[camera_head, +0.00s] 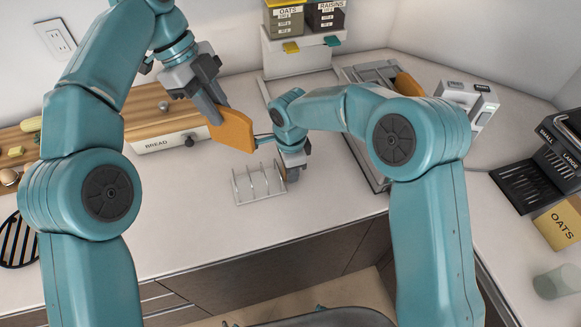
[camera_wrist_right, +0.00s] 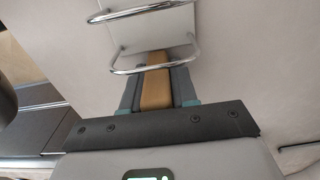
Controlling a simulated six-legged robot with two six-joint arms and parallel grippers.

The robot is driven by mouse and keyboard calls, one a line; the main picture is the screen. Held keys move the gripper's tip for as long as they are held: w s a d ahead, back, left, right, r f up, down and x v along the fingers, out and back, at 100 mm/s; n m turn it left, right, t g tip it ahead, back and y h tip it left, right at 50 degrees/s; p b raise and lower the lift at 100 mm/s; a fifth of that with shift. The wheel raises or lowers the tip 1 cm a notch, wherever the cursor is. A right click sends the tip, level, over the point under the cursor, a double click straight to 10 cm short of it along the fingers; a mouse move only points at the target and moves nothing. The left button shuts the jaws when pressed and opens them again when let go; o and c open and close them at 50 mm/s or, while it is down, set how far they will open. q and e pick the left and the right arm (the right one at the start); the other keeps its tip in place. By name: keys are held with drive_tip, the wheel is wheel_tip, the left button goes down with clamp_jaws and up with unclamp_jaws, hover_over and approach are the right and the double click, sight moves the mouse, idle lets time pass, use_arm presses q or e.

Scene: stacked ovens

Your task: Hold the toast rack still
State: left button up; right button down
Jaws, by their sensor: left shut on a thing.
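The toast rack (camera_head: 256,186), a row of thin metal wire loops, stands upright on the pale counter near its front edge. My right gripper (camera_head: 292,174) is at the rack's right end. In the right wrist view the wire loops of the rack (camera_wrist_right: 155,69) lie just beyond my right gripper (camera_wrist_right: 157,80), whose fingers are closed on both sides of a tan, wood-coloured handle (camera_wrist_right: 156,92) at the rack's end. My left gripper (camera_head: 214,112) is shut on a brown slice of bread (camera_head: 234,132) and holds it above and to the left of the rack.
A box marked BREAD (camera_head: 168,143) and a wooden board (camera_head: 150,110) are behind left. Oats and raisins dispensers (camera_head: 300,50) stand at the back. A grey appliance (camera_head: 372,72) is behind my right arm. The counter left of the rack is clear.

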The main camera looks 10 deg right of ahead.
sight(234, 147)
use_arm(q)
drive_tip(key=shift+s+d+r+n, duration=0.2)
drive_tip(key=shift+s+r+n, duration=0.05)
drive_tip(key=shift+n, duration=0.25)
drive_tip(key=s+d+r+n+t, duration=0.2)
drive_tip(key=s+d+n+t, duration=0.15)
drive_tip(key=s+n, duration=0.45)
drive_tip(key=w+f+n+t+y, duration=0.1)
drive_tip(key=f+n, duration=0.2)
drive_tip(key=n, duration=0.2)
drive_tip(key=w+a+f+n+t+y, duration=0.1)
drive_tip(key=w+f+n, duration=0.1)
drive_tip(key=n, duration=0.4)
drive_tip(key=w+a+f+n+t+y, duration=0.1)
drive_tip(key=w+f+n, duration=0.1)
drive_tip(key=n, duration=0.3)
drive_tip(key=shift+w+f+n+t+y, duration=0.2)
drive_tip(key=shift+f+n+t+y, duration=0.15)
drive_tip(key=shift+f, duration=0.55)
drive_tip(key=shift+f+n, duration=0.25)
drive_tip(key=shift+f, duration=0.1)
drive_tip(key=shift+f, duration=3)
